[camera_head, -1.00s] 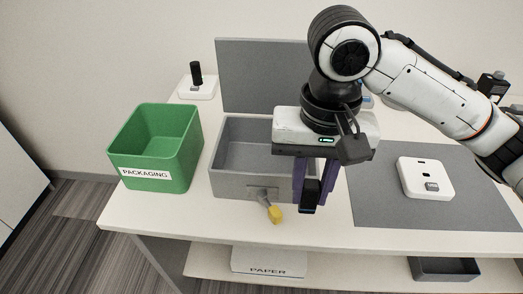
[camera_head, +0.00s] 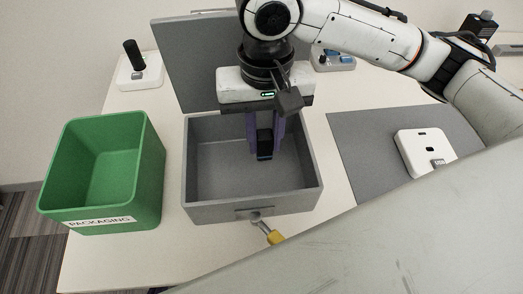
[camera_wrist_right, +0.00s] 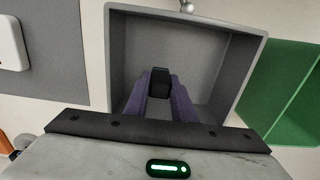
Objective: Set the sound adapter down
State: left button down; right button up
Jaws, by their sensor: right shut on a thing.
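My right gripper (camera_head: 265,140) is shut on the sound adapter (camera_head: 264,146), a small dark block between its purple fingers. The adapter also shows at the fingertips in the right wrist view (camera_wrist_right: 159,82). The gripper points down over the open grey box (camera_head: 193,165), with the adapter inside the box's outline. I cannot tell whether the adapter touches the box floor. The box is otherwise empty where it shows. My left gripper is not in view.
A green bin (camera_head: 148,185) labelled PACKAGING stands left of the box. The box's raised grey lid (camera_head: 185,60) is behind it. A white USB device (camera_head: 420,150) lies on the grey mat (camera_head: 358,150). A pale surface covers the lower right.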

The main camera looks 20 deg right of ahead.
aim_at(264, 153)
notch_tip(264, 153, down, 5)
jog(key=shift+r+b, duration=0.1)
jog(key=shift+b, duration=0.2)
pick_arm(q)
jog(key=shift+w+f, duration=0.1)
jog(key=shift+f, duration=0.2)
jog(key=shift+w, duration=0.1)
pick_arm(e)
jog(key=o, duration=1.1)
jog(key=shift+c, duration=0.2)
pick_arm(q)
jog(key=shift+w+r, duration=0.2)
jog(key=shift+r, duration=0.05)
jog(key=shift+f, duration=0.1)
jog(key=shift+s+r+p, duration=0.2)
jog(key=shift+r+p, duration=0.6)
jog(key=shift+p, duration=0.15)
pick_arm(e)
notch_tip(264, 153, up, 12)
